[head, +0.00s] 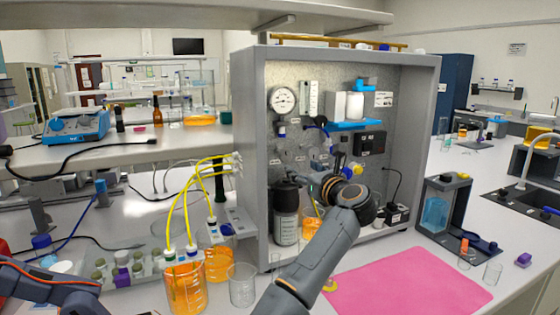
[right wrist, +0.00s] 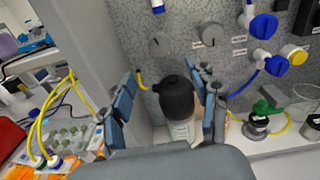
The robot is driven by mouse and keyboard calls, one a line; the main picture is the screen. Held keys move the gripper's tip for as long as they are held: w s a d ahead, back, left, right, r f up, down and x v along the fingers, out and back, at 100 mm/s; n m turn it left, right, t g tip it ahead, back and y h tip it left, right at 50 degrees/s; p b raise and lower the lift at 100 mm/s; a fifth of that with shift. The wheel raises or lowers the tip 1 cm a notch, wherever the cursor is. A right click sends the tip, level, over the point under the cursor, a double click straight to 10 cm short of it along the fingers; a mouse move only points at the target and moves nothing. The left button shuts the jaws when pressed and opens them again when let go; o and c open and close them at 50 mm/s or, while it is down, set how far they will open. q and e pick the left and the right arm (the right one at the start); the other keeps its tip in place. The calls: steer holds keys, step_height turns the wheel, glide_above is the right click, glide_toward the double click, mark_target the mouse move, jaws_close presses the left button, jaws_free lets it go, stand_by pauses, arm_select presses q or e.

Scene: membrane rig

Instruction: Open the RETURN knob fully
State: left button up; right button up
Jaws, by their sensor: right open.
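The rig panel (head: 290,130) carries several knobs and small labels, too small to read, so I cannot tell which knob is RETURN. In the right wrist view, a grey round knob (right wrist: 158,44) sits at upper middle and a second grey knob (right wrist: 210,34) is to its right. Blue knobs (right wrist: 263,26) are further right. My right gripper (right wrist: 165,105) is open and empty, its fingers spread below the grey knobs and apart from them. In the head view my right gripper (head: 322,184) reaches into the cabinet, largely hidden by its own wrist. My left gripper is out of view.
A black-capped bottle (right wrist: 176,98) stands behind the gap between my right fingers; it also shows in the head view (head: 286,212). The cabinet's left side wall (right wrist: 85,50) is close to the left finger. Beakers of orange liquid (head: 185,288) stand left; a pink mat (head: 410,285) lies right.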

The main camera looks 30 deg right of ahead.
mark_target(287, 157)
steer(key=w+p, duration=0.1)
steer(key=w, duration=0.2)
steer(key=w+d, duration=0.1)
steer(key=w, duration=0.3)
steer(key=w+p, duration=0.1)
steer(key=w, duration=0.3)
steer(key=shift+w+d+r+p, duration=0.15)
steer(key=shift+p, duration=0.15)
steer(key=shift+w, duration=0.55)
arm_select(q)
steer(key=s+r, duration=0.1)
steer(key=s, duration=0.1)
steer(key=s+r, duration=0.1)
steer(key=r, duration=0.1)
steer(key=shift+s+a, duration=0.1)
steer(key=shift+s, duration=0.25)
arm_select(e)
steer(key=shift+w, duration=0.1)
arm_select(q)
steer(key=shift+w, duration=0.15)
arm_select(e)
steer(key=c, duration=1.2)
